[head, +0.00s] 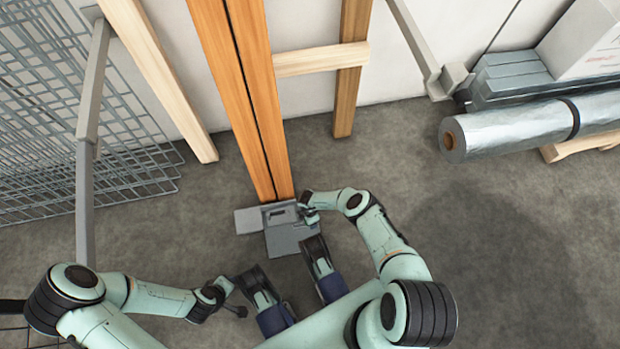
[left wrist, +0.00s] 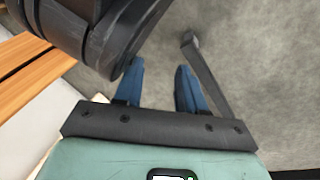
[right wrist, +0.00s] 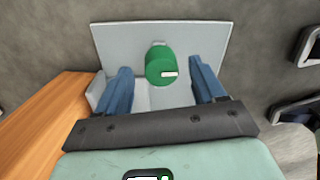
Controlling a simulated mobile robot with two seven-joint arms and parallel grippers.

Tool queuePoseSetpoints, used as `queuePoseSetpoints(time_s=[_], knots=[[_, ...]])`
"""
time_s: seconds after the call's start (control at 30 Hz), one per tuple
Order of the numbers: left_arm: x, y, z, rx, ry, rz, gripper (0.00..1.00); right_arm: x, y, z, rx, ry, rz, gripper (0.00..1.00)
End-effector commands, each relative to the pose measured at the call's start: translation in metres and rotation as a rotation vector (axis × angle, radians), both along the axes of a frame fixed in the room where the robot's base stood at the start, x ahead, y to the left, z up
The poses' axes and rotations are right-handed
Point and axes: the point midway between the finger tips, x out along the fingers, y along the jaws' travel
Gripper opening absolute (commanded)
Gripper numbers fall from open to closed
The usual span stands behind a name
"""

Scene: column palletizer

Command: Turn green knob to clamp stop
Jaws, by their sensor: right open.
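The green knob (right wrist: 158,68) shows in the right wrist view, with a white mark on its face pointing right. It stands on a grey metal plate (right wrist: 110,40). My right gripper (right wrist: 159,74) is open, its blue fingers apart on either side of the knob with visible gaps. In the head view my right gripper (head: 306,210) is at the right edge of the grey clamp base (head: 285,240), where the knob is hidden. My left gripper (left wrist: 158,68) is open and empty, over bare floor in the left wrist view, and low at the left in the head view (head: 236,300).
Tall orange wooden columns (head: 250,110) rise behind the clamp base. Wire mesh panels (head: 90,130) lean at the left. A wrapped roll (head: 520,122) and grey boxes (head: 510,78) lie at the right. Bare concrete floor (head: 520,250) is free at the right.

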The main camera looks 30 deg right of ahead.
Motion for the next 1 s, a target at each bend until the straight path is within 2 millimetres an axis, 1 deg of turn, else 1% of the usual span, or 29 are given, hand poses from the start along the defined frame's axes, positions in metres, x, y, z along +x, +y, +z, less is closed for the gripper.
queuePoseSetpoints(time_s=[0.03,0.17,0.2,0.3,0.4,0.53,0.7,1.0], knots=[[0.011,-0.001,0.014,0.001,-0.036,-0.003,0.40,0.001,-0.001,0.013,0.000,-0.002,0.000,0.69],[0.033,-0.006,0.039,0.003,-0.114,-0.008,0.40,0.002,-0.001,0.035,0.000,-0.002,0.001,0.69],[0.036,-0.008,0.047,0.001,-0.127,-0.010,0.40,0.003,-0.001,0.044,0.000,-0.003,0.001,0.69],[0.008,-0.020,0.058,-0.032,-0.053,-0.032,0.40,0.004,-0.001,0.065,0.000,-0.005,0.001,0.69],[-0.008,-0.028,0.069,-0.054,-0.010,-0.050,0.40,0.006,-0.001,0.083,0.000,-0.005,0.000,0.69],[-0.024,-0.036,0.079,-0.076,0.036,-0.066,0.40,0.006,-0.001,0.100,0.000,-0.004,0.000,0.69],[-0.035,-0.041,0.085,-0.091,0.065,-0.077,0.40,0.005,-0.001,0.110,0.000,-0.002,0.000,0.69],[-0.037,-0.042,0.085,-0.093,0.071,-0.079,0.40,0.005,-0.001,0.111,0.000,-0.002,-0.001,0.69]])
